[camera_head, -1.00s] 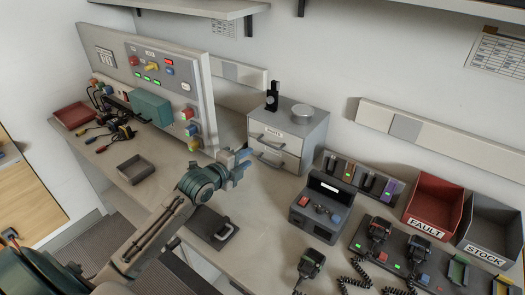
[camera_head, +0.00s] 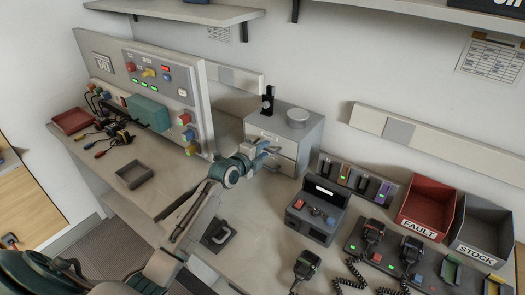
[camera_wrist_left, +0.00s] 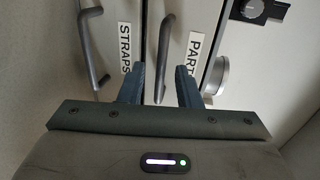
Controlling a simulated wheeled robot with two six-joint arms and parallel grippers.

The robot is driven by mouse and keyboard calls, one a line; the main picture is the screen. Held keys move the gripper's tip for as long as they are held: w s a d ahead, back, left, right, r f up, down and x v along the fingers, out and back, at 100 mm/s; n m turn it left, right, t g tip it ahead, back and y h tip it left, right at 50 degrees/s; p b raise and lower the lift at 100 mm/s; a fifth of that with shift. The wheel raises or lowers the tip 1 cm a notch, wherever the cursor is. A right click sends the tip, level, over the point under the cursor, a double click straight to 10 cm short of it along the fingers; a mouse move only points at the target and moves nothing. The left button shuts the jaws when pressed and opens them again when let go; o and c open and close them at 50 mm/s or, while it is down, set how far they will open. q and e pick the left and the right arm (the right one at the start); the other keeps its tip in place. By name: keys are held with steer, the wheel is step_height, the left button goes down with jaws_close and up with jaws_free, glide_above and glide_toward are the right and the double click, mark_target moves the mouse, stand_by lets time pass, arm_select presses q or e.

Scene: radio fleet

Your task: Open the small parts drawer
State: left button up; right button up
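The grey drawer unit (camera_head: 308,140) stands against the back wall, with two drawers that look shut. In the left wrist view the upper drawer's label reads PARTS (camera_wrist_left: 198,45) and the lower one's reads STRAPS (camera_wrist_left: 126,45). The dark bar handle of the parts drawer (camera_wrist_left: 165,35) runs between the two fingers of my left gripper (camera_wrist_left: 161,84). The fingers are open, one on each side of the handle, with gaps showing. In the head view my left gripper (camera_head: 268,154) is at the drawer front and hides part of it. My right gripper is not in view.
A black stand (camera_head: 268,102) and a round tin (camera_head: 298,117) sit on top of the unit. A radio box (camera_head: 316,213) stands close on the right. A switch panel (camera_head: 200,95) rises on the left. A small tray (camera_head: 134,174) sits on the bench.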

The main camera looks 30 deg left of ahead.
arm_select(q)
jaws_close()
steer(key=shift+s, duration=0.15)
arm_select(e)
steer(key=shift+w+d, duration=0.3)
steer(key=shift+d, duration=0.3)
